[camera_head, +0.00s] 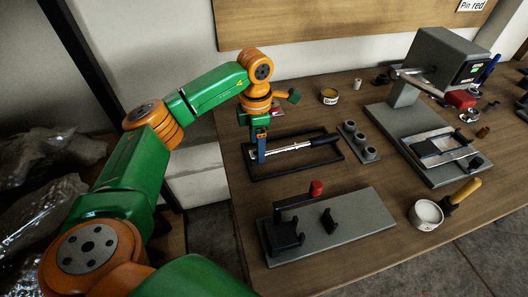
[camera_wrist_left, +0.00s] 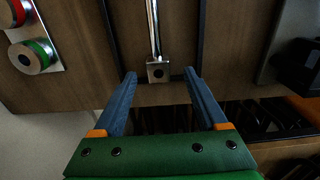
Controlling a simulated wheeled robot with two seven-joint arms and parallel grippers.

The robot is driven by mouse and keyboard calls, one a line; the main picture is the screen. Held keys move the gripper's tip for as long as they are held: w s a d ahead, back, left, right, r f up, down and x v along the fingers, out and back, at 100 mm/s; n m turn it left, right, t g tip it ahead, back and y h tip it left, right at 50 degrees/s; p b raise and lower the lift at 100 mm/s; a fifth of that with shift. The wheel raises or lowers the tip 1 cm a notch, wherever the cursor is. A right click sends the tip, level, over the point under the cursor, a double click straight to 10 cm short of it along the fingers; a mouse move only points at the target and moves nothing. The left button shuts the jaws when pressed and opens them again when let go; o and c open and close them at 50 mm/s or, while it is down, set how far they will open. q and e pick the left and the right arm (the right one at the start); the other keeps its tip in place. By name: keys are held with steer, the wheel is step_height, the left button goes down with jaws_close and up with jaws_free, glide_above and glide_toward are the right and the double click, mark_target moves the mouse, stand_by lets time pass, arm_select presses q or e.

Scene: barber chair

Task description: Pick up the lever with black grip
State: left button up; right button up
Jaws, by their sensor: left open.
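The lever with black grip lies in a black rectangular frame (camera_head: 256,172) on the wooden table. Its metal shaft (camera_head: 290,148) points left and its black grip (camera_head: 324,140) points right. My left gripper (camera_head: 260,158) points down at the left end of the lever. In the left wrist view my left gripper (camera_wrist_left: 160,74) is open, with its blue fingers apart. The lever's square end block (camera_wrist_left: 159,72) shows between the fingertips, and the black grip is out of that view. I cannot tell whether the fingers touch the lever. My right gripper is not in view.
A grey plate (camera_head: 350,216) with black brackets and a red knob stands in front. A grey press machine (camera_head: 435,75) stands farther right. A white-filled cup (camera_head: 426,214) is at front right. The table's left edge is close.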

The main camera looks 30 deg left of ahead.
arm_select(q)
steer(key=f, duration=0.2)
steer(key=shift+a+f, duration=0.2)
steer(key=shift+f, duration=0.15)
steer(key=shift+d, duration=0.1)
steer(key=c, duration=0.6)
jaws_close()
steer(key=shift+w+r, duration=0.1)
steer(key=shift+r, duration=0.3)
steer(key=r, duration=0.2)
steer(key=r+b, duration=0.1)
steer(key=shift+w+d+r, duration=0.15)
steer(key=shift+w+d, duration=0.1)
steer(key=shift+d, duration=0.1)
steer(key=w+d+r+p, duration=0.2)
steer(key=w+d+r, duration=0.2)
steer(key=d+r, duration=0.5)
steer(key=d, duration=0.3)
steer(key=shift+w+d, duration=0.15)
steer(key=shift+w, duration=0.15)
